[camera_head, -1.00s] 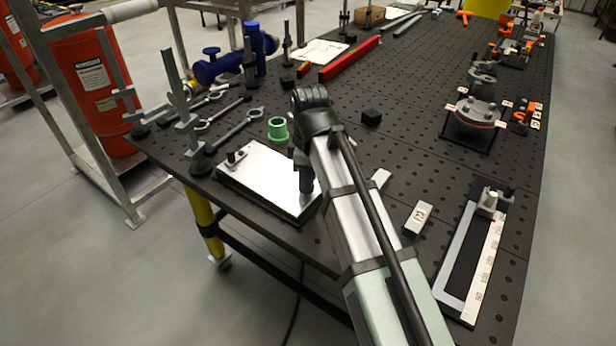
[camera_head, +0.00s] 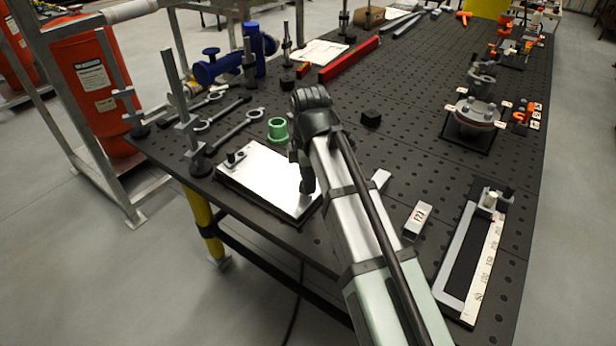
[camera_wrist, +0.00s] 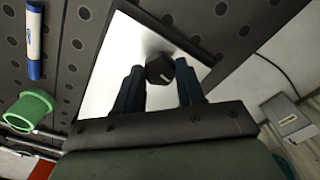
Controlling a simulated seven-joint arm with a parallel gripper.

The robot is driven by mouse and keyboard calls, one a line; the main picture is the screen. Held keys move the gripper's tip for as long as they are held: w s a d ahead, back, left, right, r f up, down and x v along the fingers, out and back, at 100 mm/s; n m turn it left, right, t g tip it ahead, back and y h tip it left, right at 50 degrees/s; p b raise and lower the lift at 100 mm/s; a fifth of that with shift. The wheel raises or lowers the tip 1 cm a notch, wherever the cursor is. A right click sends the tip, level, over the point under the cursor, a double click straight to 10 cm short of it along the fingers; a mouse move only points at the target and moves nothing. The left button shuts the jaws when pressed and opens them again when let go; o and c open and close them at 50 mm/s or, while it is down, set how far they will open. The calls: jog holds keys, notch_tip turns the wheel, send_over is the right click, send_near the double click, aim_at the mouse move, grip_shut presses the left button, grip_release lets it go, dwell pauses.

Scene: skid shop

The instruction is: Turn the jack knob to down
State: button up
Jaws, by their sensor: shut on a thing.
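A black round knob (camera_wrist: 160,68) with a short white mark stands on a shiny silver plate (camera_wrist: 105,75) in the wrist view. The mark points toward the lower right of that picture. My gripper (camera_wrist: 159,69) has one dark finger on each side of the knob and is shut on it. In the head view my gripper (camera_head: 306,187) points down over the right end of the silver plate (camera_head: 262,172), near the table's front edge.
A green ring (camera_head: 278,130) stands behind the plate. A white labelled block (camera_head: 417,218) and a framed scale (camera_head: 470,260) lie to the right.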

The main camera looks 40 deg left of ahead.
jog(key=shift+w+a+r, duration=0.15)
jog(key=shift+w, duration=0.05)
jog(key=o, duration=0.8)
jog(key=shift+c, duration=0.2)
jog(key=shift+o, duration=1.4)
jog(key=shift+s, duration=0.1)
notch_tip(320, 180, up, 14)
jog(key=shift+d+f, duration=0.2)
